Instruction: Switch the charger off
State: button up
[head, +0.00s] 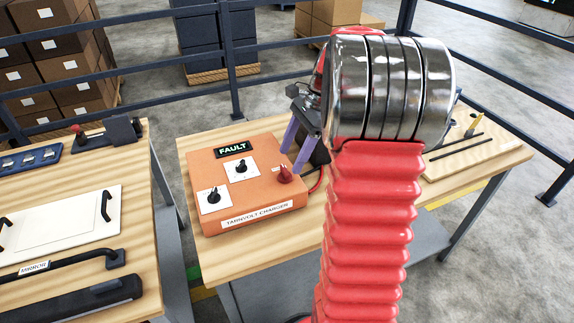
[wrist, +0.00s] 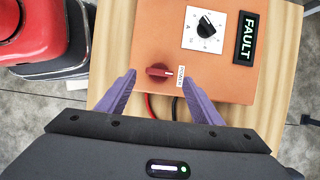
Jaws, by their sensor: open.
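Two black knobs on white dials sit on the same face, a lower one (head: 213,196) and an upper one (head: 240,167). My gripper (wrist: 162,85) is open, its purple fingers on either side of the red switch, apart from it.
Red and black cables (wrist: 150,105) leave the charger near the switch. A second table at left holds a white panel (head: 65,225) and a black mirror bar (head: 60,262). A wooden board with rods (head: 465,150) lies right of my arm. Blue railings (head: 234,80) stand behind.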

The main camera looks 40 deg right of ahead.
aim_at(285, 169)
jog(key=shift+x, duration=2.1)
jog(key=c, duration=1.1)
